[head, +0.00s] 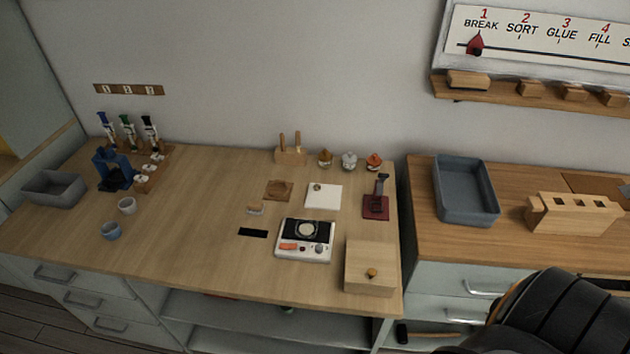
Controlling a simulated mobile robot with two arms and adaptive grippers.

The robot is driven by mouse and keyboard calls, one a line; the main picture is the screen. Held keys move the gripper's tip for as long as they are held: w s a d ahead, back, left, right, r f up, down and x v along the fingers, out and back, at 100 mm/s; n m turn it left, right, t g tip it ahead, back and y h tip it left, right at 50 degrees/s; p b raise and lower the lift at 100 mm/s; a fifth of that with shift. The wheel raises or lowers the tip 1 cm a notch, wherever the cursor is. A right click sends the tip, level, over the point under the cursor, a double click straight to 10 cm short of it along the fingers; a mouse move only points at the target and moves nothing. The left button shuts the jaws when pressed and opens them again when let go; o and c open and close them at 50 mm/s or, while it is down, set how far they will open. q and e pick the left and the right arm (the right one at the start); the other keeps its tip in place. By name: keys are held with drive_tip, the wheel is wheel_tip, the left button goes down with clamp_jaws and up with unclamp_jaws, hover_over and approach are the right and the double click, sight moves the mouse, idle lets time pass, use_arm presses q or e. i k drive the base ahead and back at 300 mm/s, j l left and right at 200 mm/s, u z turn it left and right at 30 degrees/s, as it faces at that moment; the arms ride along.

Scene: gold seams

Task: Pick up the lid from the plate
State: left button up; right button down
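I cannot tell for certain which thing is the lid. A white-and-black device (291,252) stands near the front of the wooden table, with a round pale piece (306,229) on its dark top. A white square plate (328,201) lies behind it, with a small round item (317,187) near its back left corner. A light wooden box (369,285) with a small orange-brown knob stands at the table's front right. Neither of my grippers shows in the head view.
A grey bin (55,189), blue press-like stand (112,171) and two small cups (127,206) are at left. A dark red stand (376,207) is right of the plate. A blue-grey tray (465,190) sits on the right counter. The table's front middle-left is clear.

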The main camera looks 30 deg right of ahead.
sight(304, 227)
drive_tip(key=z, duration=0.95)
